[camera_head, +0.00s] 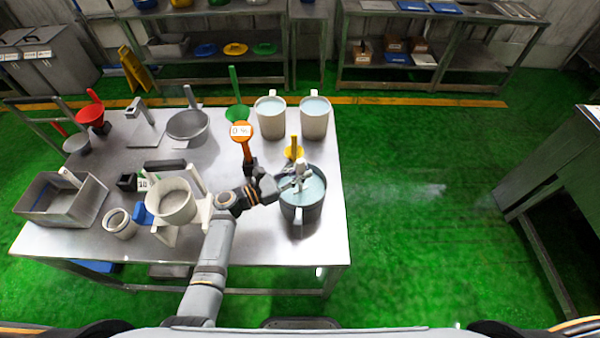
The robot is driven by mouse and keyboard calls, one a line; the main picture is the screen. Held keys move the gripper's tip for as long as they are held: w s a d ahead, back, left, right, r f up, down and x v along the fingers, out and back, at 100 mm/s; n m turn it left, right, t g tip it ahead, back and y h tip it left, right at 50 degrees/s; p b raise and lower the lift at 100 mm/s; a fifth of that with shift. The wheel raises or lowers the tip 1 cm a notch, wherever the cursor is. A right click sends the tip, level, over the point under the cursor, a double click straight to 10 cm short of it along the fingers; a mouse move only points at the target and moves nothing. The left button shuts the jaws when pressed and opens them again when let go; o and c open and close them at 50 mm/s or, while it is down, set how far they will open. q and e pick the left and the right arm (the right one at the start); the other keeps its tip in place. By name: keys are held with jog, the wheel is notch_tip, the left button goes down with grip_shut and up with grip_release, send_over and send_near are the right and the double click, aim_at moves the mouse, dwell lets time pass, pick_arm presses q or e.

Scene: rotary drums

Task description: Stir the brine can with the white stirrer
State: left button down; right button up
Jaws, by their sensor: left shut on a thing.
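My left arm reaches in from the bottom of the view. My left gripper (297,183) is over the mouth of a dark grey can (300,213) at the right front of the table. The stirrer's lower end is hidden by the gripper and the can. Pale blue liquid (315,188) shows inside the can. I cannot read any label naming the can as brine. My right gripper is not in view.
A white pot (172,203), grey tray (60,200) and pan (188,126) fill the left side of the steel table (130,255).

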aim_at(300, 160)
pick_arm(q)
notch_tip(300, 160, up, 8)
jog(key=p, duration=0.6)
jog(key=shift+f, duration=0.1)
jog(key=shift+r, duration=3.85)
